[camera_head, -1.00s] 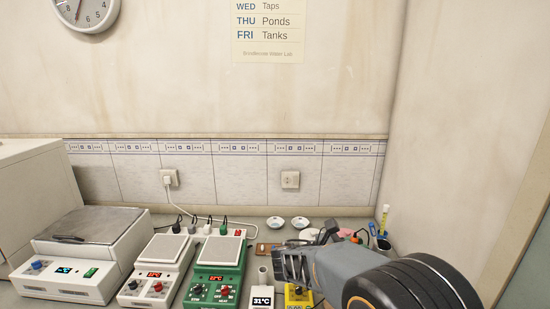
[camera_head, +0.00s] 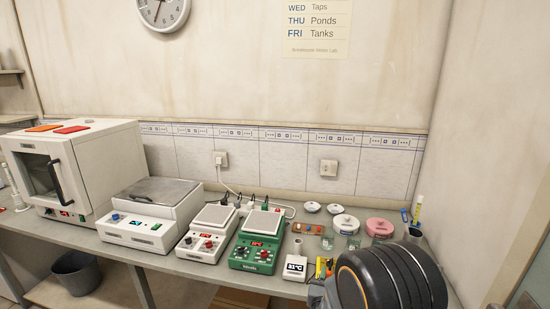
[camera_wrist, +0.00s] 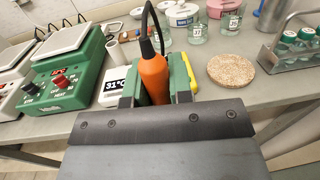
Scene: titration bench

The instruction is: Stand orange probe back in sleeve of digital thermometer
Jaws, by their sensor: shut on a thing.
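The orange probe (camera_wrist: 154,80) is upright in the wrist view, with a black cable rising from its top. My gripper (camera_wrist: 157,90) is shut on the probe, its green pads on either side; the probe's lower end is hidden. The digital thermometer (camera_head: 295,267) is a small white box reading 31°C, and it also shows in the wrist view (camera_wrist: 115,86), left of my gripper. Its sleeve (camera_head: 298,247) is a pale upright tube behind the display, seen in the wrist view (camera_wrist: 113,51) too. In the head view my arm hides most of my gripper.
A green hotplate (camera_head: 256,243) stands left of the thermometer, with a white one (camera_head: 205,235) beyond. A yellow object (camera_wrist: 188,76) is close right of my gripper. Glass beakers (camera_wrist: 197,28), a cork mat (camera_wrist: 231,70) and a bottle rack (camera_wrist: 293,62) lie behind and right.

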